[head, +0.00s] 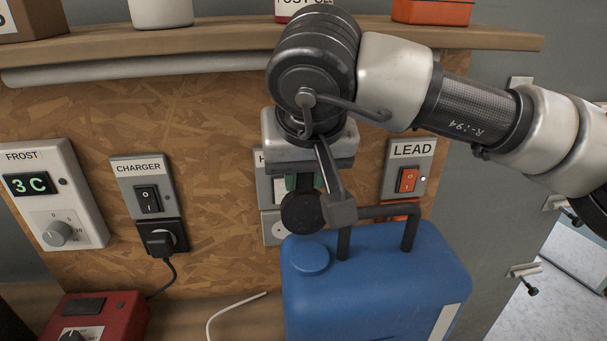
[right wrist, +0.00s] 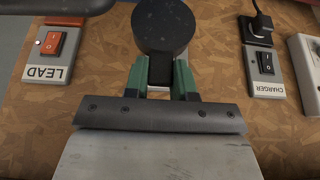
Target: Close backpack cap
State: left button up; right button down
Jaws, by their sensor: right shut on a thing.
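A blue jug-shaped tank (head: 375,290), which I take to be the backpack, stands at the front right of the bench in the head view. It has a black handle bar on top and a round blue raised disc (head: 309,256) at its top left. My right gripper (head: 304,182) points down just above and behind it. Its green fingers (right wrist: 160,80) are shut on the narrow black tab of a round black cap (head: 302,213). The cap (right wrist: 163,26) shows beyond the fingertips in the right wrist view. In the head view it hangs a little above the blue disc, apparently apart from it. My left gripper is not in view.
A chipboard wall (head: 225,130) stands close behind, with a LEAD switch (head: 408,170), a CHARGER switch (head: 147,190) with a plug below, and a FROST box (head: 57,200). A wooden shelf (head: 200,38) runs above. A red box (head: 95,318) and white cable (head: 228,308) lie left.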

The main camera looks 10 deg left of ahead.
aim_at(305, 198)
jog(key=s+t+b, duration=0.1)
jog(key=b, duration=0.2)
jog(key=s+d+t+y+b, duration=0.1)
jog(key=s+t+b, duration=0.1)
jog(key=b, duration=0.2)
jog(key=s+f+t+b, duration=0.1)
jog(key=t+b, duration=0.1)
jog(key=b, duration=0.2)
jog(key=shift+s+d+y, duration=0.2)
jog(key=shift+y, duration=0.2)
pick_arm(q)
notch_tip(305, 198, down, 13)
jog(key=b, duration=0.1)
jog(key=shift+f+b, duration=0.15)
jog(key=shift+b, duration=0.2)
pick_arm(e)
jog(key=shift+s+d+r+t, duration=0.15)
jog(key=shift+s+t, duration=0.15)
jog(key=shift+t, duration=0.2)
jog(key=c, duration=0.9)
grip_release()
jog(key=shift+r, duration=0.1)
